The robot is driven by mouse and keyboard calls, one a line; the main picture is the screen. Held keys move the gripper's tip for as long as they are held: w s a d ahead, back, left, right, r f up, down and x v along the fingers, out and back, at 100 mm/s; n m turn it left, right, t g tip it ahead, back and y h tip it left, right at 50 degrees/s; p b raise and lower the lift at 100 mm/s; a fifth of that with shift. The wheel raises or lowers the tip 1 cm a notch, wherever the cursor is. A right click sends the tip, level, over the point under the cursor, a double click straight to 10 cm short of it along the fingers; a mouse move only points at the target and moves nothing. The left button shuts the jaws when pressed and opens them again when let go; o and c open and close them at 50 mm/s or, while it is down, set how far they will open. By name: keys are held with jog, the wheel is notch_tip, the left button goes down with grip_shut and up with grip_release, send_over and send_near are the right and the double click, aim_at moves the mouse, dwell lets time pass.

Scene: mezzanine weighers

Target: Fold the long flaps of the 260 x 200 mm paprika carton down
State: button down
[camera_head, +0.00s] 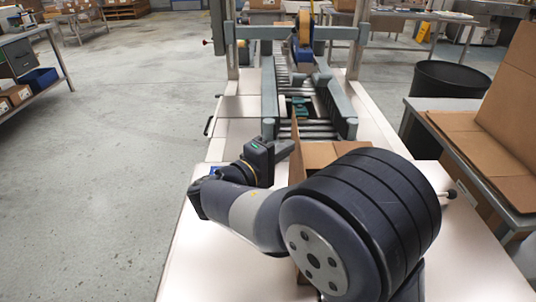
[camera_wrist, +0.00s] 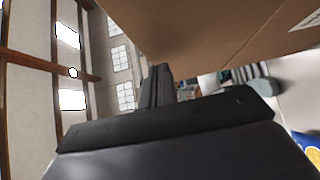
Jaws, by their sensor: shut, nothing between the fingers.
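The brown paprika carton (camera_head: 325,152) stands on the white table, mostly hidden behind my arm in the head view. One narrow flap (camera_head: 295,132) stands upright at its left side. My gripper (camera_head: 286,147) is at the carton's left, its fingers pointing toward that flap. In the wrist view, my shut gripper (camera_wrist: 157,85) holds nothing. A large brown cardboard panel (camera_wrist: 215,30) fills the upper right there, close to the fingertips. I cannot tell whether they touch it. The carton's other flaps are hidden or unclear.
A roller conveyor with a taping machine (camera_head: 303,45) lies beyond the carton. Flat cardboard sheets (camera_head: 500,125) lean on a grey table at right, near a black bin (camera_head: 450,78). The floor at left is clear.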

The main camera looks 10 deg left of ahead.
jog(key=shift+w+d, duration=0.1)
jog(key=shift+d, duration=0.25)
